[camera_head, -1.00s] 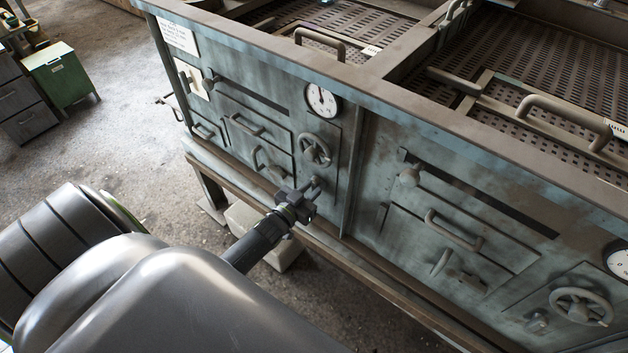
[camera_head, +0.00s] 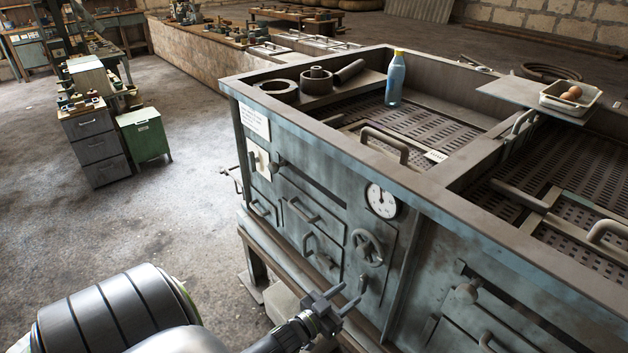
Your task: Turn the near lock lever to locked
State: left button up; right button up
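A small grey lever (camera_head: 362,284) sticks out of the blue-grey front panel, just below a handwheel (camera_head: 368,247). It is the lever closest to my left gripper; no label shows whether it is the near lock lever, and its locked or unlocked state cannot be read. My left gripper (camera_head: 341,301) is in front of the panel, to the lower left of this lever. Its two dark fingers are spread with nothing visible between them. They appear apart from the lever. My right gripper is out of view.
A round gauge (camera_head: 382,201) sits above the handwheel. Bar handles (camera_head: 303,211) project from the front panel. A blue bottle (camera_head: 395,80) and metal rings (camera_head: 279,89) stand on top of the unit. Open floor (camera_head: 195,215) lies to the left.

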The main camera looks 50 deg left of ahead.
pick_arm(q)
jog(key=s+b, duration=0.1)
jog(key=s, duration=1)
jog(key=shift+s+a, duration=0.2)
jog(key=shift+a, duration=0.2)
jog(key=s+a+f+n+g+y, duration=0.1)
jog(key=s+f+g, duration=0.3)
jog(key=f, duration=0.7)
jog(key=s+a+f+n+g+y, duration=0.15)
jog(key=s+f+g, duration=0.3)
jog(key=f, duration=0.65)
jog(key=s+d+f+g, duration=0.3)
jog(key=s+f, duration=0.3)
jog(key=s, duration=0.4)
jog(key=s+d+f+g, duration=0.3)
jog(key=s+f+g, duration=0.2)
jog(key=s, duration=0.4)
jog(key=shift+s+d+f+m, duration=0.25)
jog(key=shift+s+f+m, duration=0.2)
jog(key=shift+f, duration=0.3)
jog(key=shift+w, duration=0.1)
jog(key=shift+c, duration=0.4)
